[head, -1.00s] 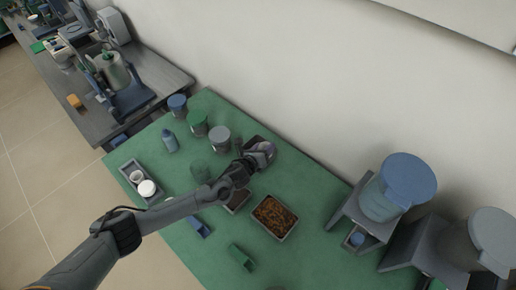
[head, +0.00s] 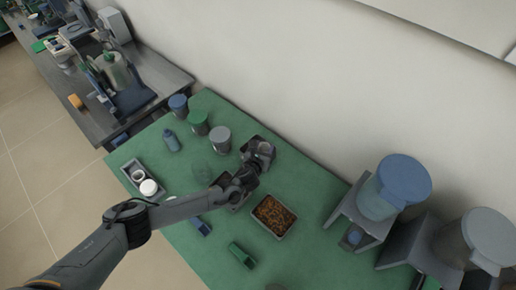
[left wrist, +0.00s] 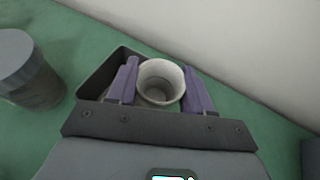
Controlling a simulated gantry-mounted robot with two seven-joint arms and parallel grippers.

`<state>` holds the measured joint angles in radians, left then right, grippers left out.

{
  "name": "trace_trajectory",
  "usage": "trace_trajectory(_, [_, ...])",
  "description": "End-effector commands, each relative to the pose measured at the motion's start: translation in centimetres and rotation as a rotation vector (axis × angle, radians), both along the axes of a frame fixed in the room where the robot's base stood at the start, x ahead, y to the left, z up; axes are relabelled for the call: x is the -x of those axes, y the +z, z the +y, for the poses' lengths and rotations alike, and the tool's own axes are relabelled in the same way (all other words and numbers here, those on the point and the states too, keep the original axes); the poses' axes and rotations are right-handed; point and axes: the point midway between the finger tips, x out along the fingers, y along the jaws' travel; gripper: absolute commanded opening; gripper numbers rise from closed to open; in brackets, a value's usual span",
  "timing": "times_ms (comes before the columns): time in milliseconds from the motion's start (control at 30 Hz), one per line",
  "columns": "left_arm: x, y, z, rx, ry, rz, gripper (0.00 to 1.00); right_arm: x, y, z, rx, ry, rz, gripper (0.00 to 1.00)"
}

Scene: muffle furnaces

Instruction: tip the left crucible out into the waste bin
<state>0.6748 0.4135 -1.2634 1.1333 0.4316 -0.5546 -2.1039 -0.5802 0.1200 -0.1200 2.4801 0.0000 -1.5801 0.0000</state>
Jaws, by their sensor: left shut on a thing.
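My left gripper (head: 263,153) is shut on a pale crucible, which shows clearly between its purple fingers in the left wrist view (left wrist: 160,82). The crucible's round mouth faces the wrist camera; its inside looks greyish, and I cannot tell how much it holds. A dark grey open bin (head: 247,146) is behind and below the gripper at the table's back edge. Its wall also shows in the left wrist view (left wrist: 97,72), with the crucible over or in front of it. The gripper hides part of this bin. My right gripper is not in view.
A tray of brown granules (head: 290,230) stands in front of the gripper. Lidded jars (head: 219,139) stand to the left, near a small tray (head: 126,168) with white pieces. A green block (head: 242,255) lies in front.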

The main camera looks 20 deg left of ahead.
Motion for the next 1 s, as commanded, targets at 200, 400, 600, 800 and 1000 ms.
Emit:
trace_trajectory(200, [0.0,0.5,0.0,0.001,-0.001,0.0,0.19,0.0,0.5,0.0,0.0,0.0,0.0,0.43])
trace_trajectory(400, [0.0,1.9,0.0,0.002,0.0,0.0,0.19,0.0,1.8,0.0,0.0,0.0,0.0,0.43])
trace_trajectory(600, [0.0,3.5,0.0,0.002,0.0,0.0,0.19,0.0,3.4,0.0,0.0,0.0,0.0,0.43])
trace_trajectory(800, [0.0,4.8,0.0,0.002,0.0,0.001,0.19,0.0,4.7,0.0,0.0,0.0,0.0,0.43])
trace_trajectory(1000, [0.0,5.0,0.0,0.002,0.0,0.001,0.19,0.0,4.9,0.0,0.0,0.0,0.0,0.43])
